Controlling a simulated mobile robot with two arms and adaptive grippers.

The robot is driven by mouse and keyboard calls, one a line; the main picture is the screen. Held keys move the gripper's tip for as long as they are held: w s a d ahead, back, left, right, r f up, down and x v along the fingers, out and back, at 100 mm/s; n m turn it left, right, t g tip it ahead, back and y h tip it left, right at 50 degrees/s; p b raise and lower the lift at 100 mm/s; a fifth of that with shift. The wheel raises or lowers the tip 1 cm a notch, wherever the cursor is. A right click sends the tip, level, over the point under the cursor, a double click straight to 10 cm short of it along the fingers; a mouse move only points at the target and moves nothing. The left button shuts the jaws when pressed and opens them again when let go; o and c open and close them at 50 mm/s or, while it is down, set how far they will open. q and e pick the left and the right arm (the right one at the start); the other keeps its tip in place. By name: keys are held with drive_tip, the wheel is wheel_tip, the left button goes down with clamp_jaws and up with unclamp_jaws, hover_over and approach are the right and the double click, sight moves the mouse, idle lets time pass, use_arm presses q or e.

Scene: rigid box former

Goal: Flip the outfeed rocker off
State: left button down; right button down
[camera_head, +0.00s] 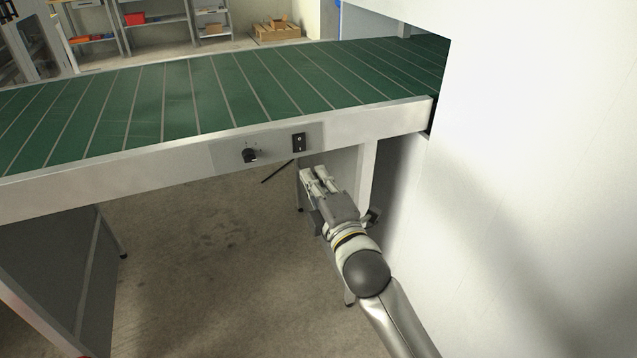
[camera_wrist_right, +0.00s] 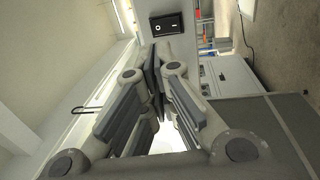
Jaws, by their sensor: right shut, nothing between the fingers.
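The outfeed rocker (camera_head: 299,142) is a small black switch on the front rail of the green conveyor. It also shows in the right wrist view (camera_wrist_right: 166,24), with a white circle and a white line on its face, just beyond the fingertips. My right gripper (camera_head: 314,172) is below and slightly right of the rocker in the head view. In the right wrist view its fingers (camera_wrist_right: 157,58) are shut with nothing between them. The fingertips look close to the rocker's edge; I cannot tell whether they touch it. My left gripper is not in view.
A black rotary knob (camera_head: 249,155) sits left of the rocker on the same panel. The green conveyor belt (camera_head: 190,95) is bare. A large white wall (camera_head: 540,180) stands close on the right of my arm. The floor under the conveyor is mostly open.

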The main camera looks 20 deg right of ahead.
drive_tip(key=shift+s+f, duration=0.1)
drive_tip(key=shift+s, duration=0.7)
